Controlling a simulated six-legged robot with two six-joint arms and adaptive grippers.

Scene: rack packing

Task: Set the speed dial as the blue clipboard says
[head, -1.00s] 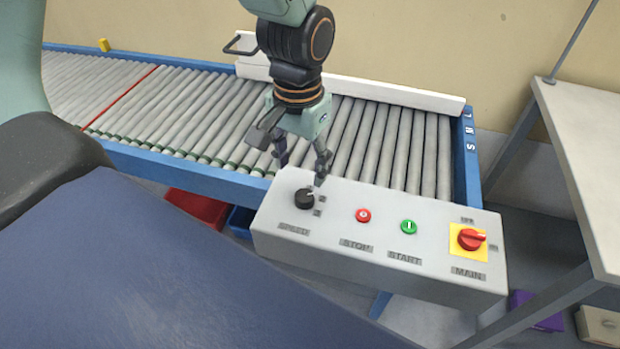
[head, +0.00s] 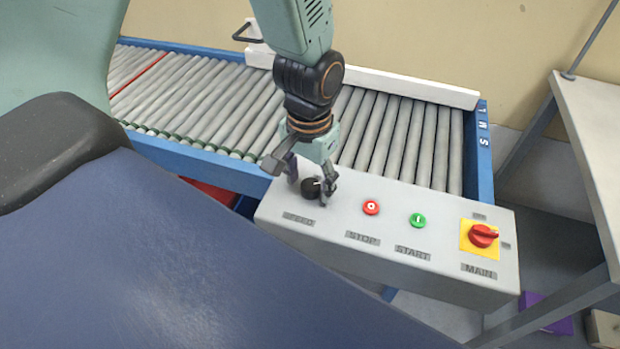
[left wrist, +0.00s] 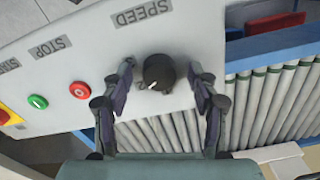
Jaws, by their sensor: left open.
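The speed dial (head: 309,189) is a round black knob at the left end of the grey control box (head: 345,268). In the left wrist view the dial (left wrist: 158,71) shows a small white pointer mark toward its lower left, and the SPEED label (left wrist: 142,13) is above it. My left gripper (head: 311,181) is over the dial, open, with one finger on each side; the wrist view shows gaps between fingers and knob. The blue clipboard is not in view, nor is my right gripper.
The box also carries a red STOP button (head: 371,207), a green START button (head: 417,220) and a red MAIN switch (head: 482,236) on yellow. The roller conveyor (head: 210,107) with blue rails lies behind it. A grey table (head: 590,125) stands at the right.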

